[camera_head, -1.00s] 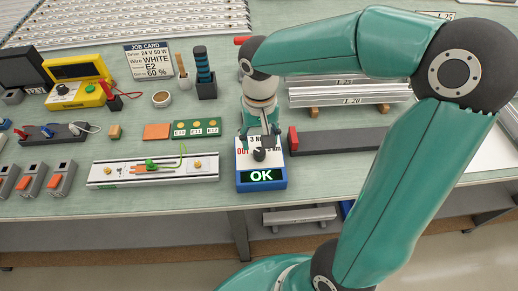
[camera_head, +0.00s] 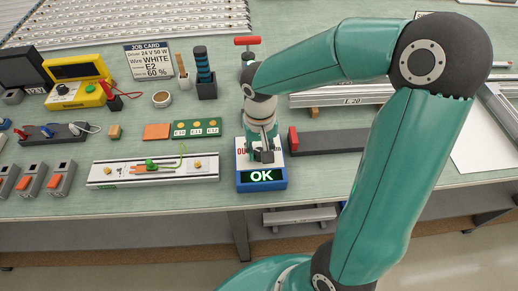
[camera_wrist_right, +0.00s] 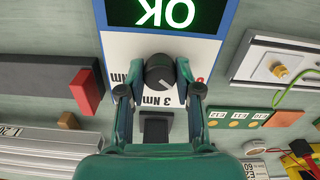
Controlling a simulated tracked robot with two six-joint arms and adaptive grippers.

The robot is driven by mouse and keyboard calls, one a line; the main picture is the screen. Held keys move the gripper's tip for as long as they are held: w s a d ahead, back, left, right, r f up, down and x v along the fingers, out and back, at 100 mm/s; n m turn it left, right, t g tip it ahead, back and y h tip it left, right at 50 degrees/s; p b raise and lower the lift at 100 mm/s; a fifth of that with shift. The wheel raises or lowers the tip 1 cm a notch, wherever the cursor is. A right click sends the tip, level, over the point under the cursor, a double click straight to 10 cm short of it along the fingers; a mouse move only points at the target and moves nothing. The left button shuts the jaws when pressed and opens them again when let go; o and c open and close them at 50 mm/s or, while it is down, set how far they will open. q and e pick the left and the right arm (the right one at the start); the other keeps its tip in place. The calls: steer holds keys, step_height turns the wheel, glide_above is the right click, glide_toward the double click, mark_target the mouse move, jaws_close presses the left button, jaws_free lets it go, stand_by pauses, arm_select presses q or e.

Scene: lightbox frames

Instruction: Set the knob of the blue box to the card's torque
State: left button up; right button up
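The blue box (camera_head: 262,187) stands at the table's front edge, its green display (camera_head: 262,175) reading OK. Its white top shows "3 Nm" and red lettering, partly hidden. The black knob (camera_wrist_right: 159,73) is on that top. My right gripper (camera_head: 261,154) is down over it. In the wrist view the fingertips (camera_wrist_right: 160,75) converge on both sides of the knob and appear to hold it. The pointer direction is unclear. The job card (camera_head: 149,60) reads 24 V 50 W, WHITE, E2, 60 %; I can read no torque on it. My left gripper is not in view.
A dark bar with a red end block (camera_head: 330,141) lies close right of the box. A pale rail fixture (camera_head: 153,170) is close left, with a green card of labelled samples (camera_head: 195,127) behind it. Metal profiles (camera_head: 345,95) lie behind on the right.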

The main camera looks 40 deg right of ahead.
jaws_close()
steer(key=shift+f+m+b, duration=0.1)
steer(key=shift+m+b, duration=0.95)
steer(key=shift+m, duration=0.05)
steer(key=shift+m+b, duration=0.85)
steer(key=shift+m, duration=0.35)
steer(key=m+b, duration=0.1)
steer(key=m, duration=0.2)
steer(key=shift+b, duration=0.35)
steer(key=shift+m+b, duration=0.4)
steer(key=shift+m, duration=0.9)
steer(key=shift+r, duration=0.2)
